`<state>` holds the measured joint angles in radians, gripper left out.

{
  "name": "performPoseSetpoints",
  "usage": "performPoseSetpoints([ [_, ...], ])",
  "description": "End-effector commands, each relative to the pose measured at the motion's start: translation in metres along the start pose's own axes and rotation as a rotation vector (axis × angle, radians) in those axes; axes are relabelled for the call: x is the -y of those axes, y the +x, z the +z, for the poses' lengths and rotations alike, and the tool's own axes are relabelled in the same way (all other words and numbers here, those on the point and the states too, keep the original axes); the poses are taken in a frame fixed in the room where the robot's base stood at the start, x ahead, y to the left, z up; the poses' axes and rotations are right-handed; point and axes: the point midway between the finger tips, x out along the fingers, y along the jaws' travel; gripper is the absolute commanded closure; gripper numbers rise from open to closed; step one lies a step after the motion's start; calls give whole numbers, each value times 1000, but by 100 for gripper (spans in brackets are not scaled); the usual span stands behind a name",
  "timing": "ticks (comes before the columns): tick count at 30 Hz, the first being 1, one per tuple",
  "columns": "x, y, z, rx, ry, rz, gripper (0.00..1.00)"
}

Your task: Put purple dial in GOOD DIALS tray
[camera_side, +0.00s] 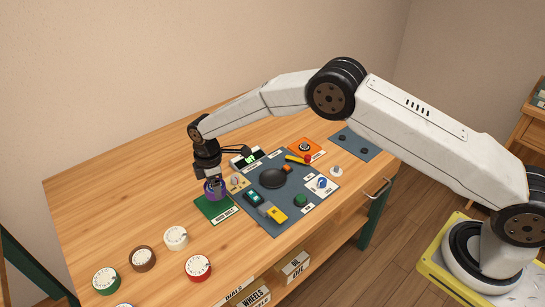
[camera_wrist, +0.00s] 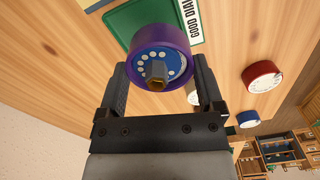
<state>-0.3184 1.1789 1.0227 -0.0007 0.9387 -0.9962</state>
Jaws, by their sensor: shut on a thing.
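The purple dial (camera_wrist: 161,50) has a purple rim and a blue face with pale dots and a central hex post. My gripper (camera_wrist: 160,78) is shut on it, with one finger on each side. In the side view the purple dial (camera_side: 215,189) is between the fingers of my gripper (camera_side: 212,186), over the GOOD DIALS tray. The green GOOD DIALS tray (camera_side: 212,212) lies flat on the table, its white label (camera_wrist: 189,20) along one edge. I cannot tell whether the dial touches the tray; it partly hides it.
A white dial (camera_side: 176,238), brown dial (camera_side: 143,259), green dial (camera_side: 106,280) and red dial (camera_side: 198,268) lie at the front left of the table. A grey mat (camera_side: 268,224) with several tools and parts lies right of the tray. The back left table is clear.

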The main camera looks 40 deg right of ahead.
Motion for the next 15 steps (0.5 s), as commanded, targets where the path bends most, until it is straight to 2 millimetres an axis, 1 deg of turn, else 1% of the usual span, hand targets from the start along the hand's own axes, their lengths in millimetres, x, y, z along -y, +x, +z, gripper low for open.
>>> performPoseSetpoints([
  [1, -3, 4, -1, 0, 0, 0, 80],
  [6, -9, 11, -5, 0, 0, 1, 80],
  [15, -11, 14, -6, 0, 0, 0, 80],
])
